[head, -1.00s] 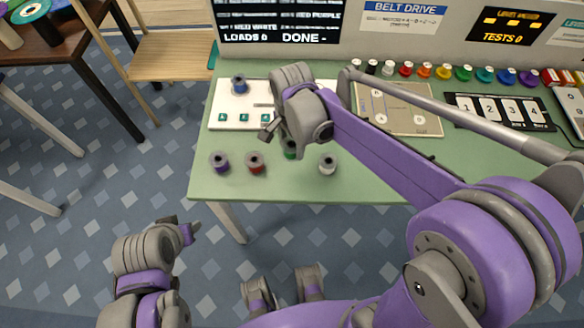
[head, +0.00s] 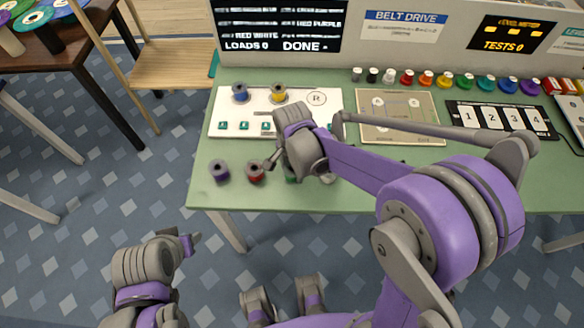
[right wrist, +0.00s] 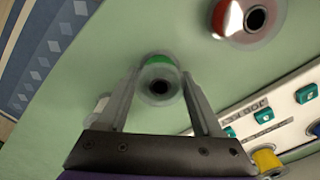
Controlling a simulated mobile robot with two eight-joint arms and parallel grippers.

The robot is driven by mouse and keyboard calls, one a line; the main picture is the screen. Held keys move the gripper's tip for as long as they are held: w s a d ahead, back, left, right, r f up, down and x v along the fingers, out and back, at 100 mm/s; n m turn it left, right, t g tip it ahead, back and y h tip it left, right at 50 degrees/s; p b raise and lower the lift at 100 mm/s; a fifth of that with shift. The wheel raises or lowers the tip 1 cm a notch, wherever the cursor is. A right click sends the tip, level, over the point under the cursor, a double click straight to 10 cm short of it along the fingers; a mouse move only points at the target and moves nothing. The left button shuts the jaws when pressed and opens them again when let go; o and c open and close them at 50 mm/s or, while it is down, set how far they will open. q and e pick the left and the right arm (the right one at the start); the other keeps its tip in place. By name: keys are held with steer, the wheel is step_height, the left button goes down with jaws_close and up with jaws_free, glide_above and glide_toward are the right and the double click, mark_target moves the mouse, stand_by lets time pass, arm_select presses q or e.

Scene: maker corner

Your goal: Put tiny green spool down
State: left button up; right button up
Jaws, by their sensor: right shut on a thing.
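The tiny green spool (right wrist: 160,64) sits between the two fingers of my right gripper (right wrist: 158,85) in the right wrist view, with its dark hole facing the camera. The gripper is shut on it. In the head view the right gripper (head: 284,170) is low over the front part of the green table (head: 400,190), right of the red spool, and hides most of the green spool (head: 291,178). I cannot tell whether the spool touches the table. My left gripper (head: 190,244) is over the floor at the lower left; its fingers are unclear.
A purple spool (head: 219,171) and a red spool (head: 255,173) stand left of the right gripper. Blue (head: 240,93) and yellow (head: 278,92) spools stand on the white board (head: 225,106). The table's front edge is close.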

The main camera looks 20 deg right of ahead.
steer(key=o, duration=1.4)
steer(key=shift+r+p, duration=0.3)
steer(key=shift+r, duration=0.15)
step_height(320, 180, up, 11)
steer(key=p, duration=0.1)
steer(key=s+d+n+t, duration=0.1)
steer(key=s+d+n, duration=0.1)
steer(key=s+n, duration=0.2)
steer(key=s+d+f+n+t, duration=0.1)
steer(key=s+d+n+t, duration=0.1)
steer(key=s+n, duration=0.2)
steer(key=s+d+f+n+t, duration=0.1)
steer(key=s+d+n+t, duration=0.1)
steer(key=s+n, duration=0.2)
steer(key=shift+s+d+f, duration=0.1)
steer(key=shift+s+d, duration=0.05)
steer(key=shift+s, duration=0.65)
steer(key=shift+s+d+f, duration=0.1)
steer(key=shift+s+d, duration=0.05)
steer(key=shift+s, duration=0.6)
